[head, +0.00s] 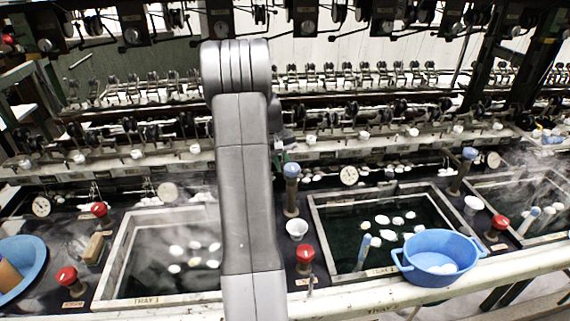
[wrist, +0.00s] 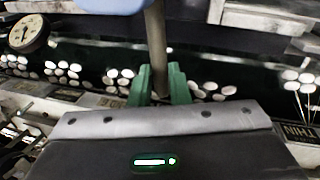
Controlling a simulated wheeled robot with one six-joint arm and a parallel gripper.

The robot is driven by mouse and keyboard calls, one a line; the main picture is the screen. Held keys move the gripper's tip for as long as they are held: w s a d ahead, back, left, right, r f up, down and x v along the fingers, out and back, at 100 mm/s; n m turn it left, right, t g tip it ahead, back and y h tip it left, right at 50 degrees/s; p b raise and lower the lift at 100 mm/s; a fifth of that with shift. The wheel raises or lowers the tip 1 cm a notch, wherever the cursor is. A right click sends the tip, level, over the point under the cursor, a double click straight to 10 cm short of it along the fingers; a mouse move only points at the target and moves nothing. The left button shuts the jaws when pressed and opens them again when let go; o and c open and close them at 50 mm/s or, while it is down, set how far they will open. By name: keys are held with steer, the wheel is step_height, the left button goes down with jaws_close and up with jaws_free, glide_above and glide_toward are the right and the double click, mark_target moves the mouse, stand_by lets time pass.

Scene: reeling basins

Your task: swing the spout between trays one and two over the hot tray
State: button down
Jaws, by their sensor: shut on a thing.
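The spout (head: 291,196) between trays one and two is a dark upright pipe with a blue cap. My gripper (wrist: 160,84) has green fingers shut around the spout's grey pipe (wrist: 156,45) in the wrist view; the blue part shows at the top edge. In the head view my arm hides most of the gripper. Tray one (head: 115,262), left of my arm, has pale steam over its water and white cocoons. Tray two (head: 318,222), to the right, holds dark clear water and white cocoons, with no clear steam. I cannot tell which way the spout's outlet points.
Red knobs (head: 304,254) and a small white cup (head: 297,228) stand close to the spout. A blue basin (head: 440,262) sits on tray two's front edge. Another blue-capped spout (head: 464,168) stands between tray two and the right tray. A dial (head: 348,175) is behind.

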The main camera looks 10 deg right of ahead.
steer(key=s+a+n+t+y+b, duration=0.2)
steer(key=s+a+n, duration=0.5)
steer(key=n, duration=0.9)
steer(key=shift+s+a+n, duration=0.2)
steer(key=shift+s+n, duration=0.1)
steer(key=shift+s, duration=0.9)
steer(key=c, duration=1.4)
jaws_free()
steer(key=shift+o, duration=0.2)
step_height(320, 180, up, 14)
steer(key=s, duration=0.2)
steer(key=shift+s+f, duration=0.2)
steer(key=shift+s, duration=0.2)
